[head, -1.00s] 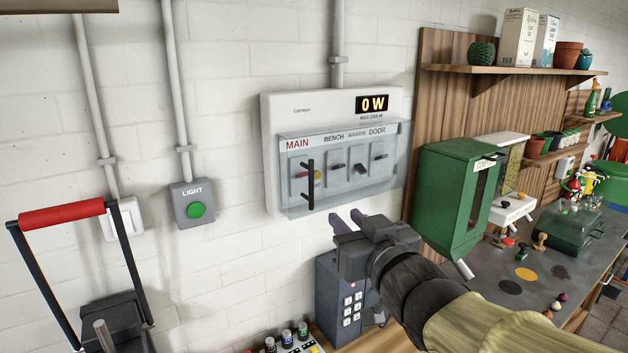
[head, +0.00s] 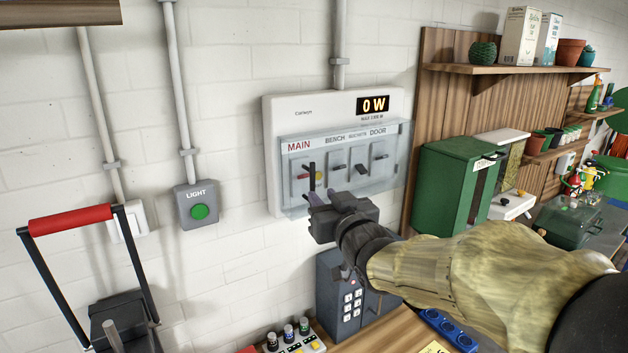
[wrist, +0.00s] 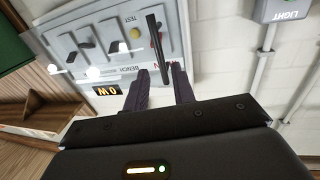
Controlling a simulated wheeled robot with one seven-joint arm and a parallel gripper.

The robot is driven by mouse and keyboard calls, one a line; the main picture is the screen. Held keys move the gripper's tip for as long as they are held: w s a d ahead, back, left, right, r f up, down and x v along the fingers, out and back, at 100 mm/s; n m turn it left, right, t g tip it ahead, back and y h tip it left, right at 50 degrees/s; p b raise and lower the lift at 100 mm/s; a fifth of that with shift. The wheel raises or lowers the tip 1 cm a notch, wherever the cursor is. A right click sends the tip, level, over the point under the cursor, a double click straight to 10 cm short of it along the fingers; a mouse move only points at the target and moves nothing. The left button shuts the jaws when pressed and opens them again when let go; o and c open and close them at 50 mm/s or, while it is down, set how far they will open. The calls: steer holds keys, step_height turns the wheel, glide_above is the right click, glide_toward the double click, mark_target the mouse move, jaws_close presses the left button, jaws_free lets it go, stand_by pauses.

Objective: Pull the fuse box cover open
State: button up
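The white fuse box (head: 330,108) hangs on the wall, with a "0 W" display and a row of switches under labels such as MAIN, BENCH and DOOR. Its clear cover (head: 372,190) lies over the switches and looks closed. A black upright bar handle (head: 312,175) sits at the cover's left side; my gripper hides its lower part. My gripper (head: 316,200) is at the handle's lower end. In the wrist view my gripper (wrist: 159,70) has its two fingers apart, with the handle (wrist: 156,40) between them in the picture. I cannot tell whether they touch it.
A grey light switch box (head: 197,205) with a green button is on the wall to the left. A keypad box (head: 343,300) stands on the bench below my gripper. A green cabinet (head: 447,195) is close on the right, behind my arm.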

mark_target(314, 187)
steer(key=p+x, duration=0.2)
steer(key=x, duration=0.5)
jaws_close()
